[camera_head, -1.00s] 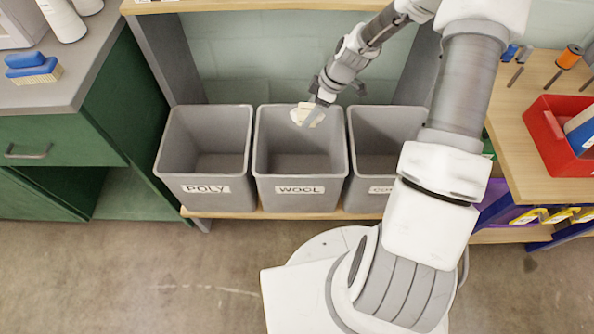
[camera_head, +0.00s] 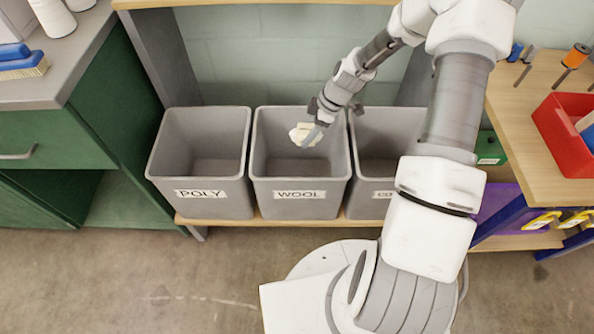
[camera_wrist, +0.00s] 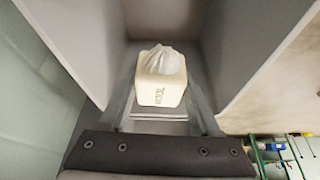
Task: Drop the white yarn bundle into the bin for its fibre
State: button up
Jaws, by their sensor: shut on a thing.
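The white yarn bundle (camera_head: 301,134) is between the fingers of my gripper (camera_head: 316,133), inside the mouth of the middle bin (camera_head: 258,165), whose label reads WOOL. In the wrist view the bundle (camera_wrist: 162,85) is a cream-white block with a gathered top, and its upside-down label appears to read WOOL. My gripper (camera_wrist: 160,108) is shut on it, with a finger on each side. Grey bin walls surround it there. The bundle is below the rim line and looks clear of the floor.
The POLY bin (camera_head: 200,170) stands to the left. A third bin (camera_head: 375,165), its label partly hidden by my arm, stands to the right. The bins sit on a wooden shelf under another board. A green cabinet (camera_head: 50,140) is at left; a red tray (camera_head: 565,140) is at right.

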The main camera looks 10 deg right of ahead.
jog(key=o, duration=1.4)
jog(key=p+v, duration=0.6)
jog(key=v, duration=1.1)
jog(key=shift+r, duration=0.25)
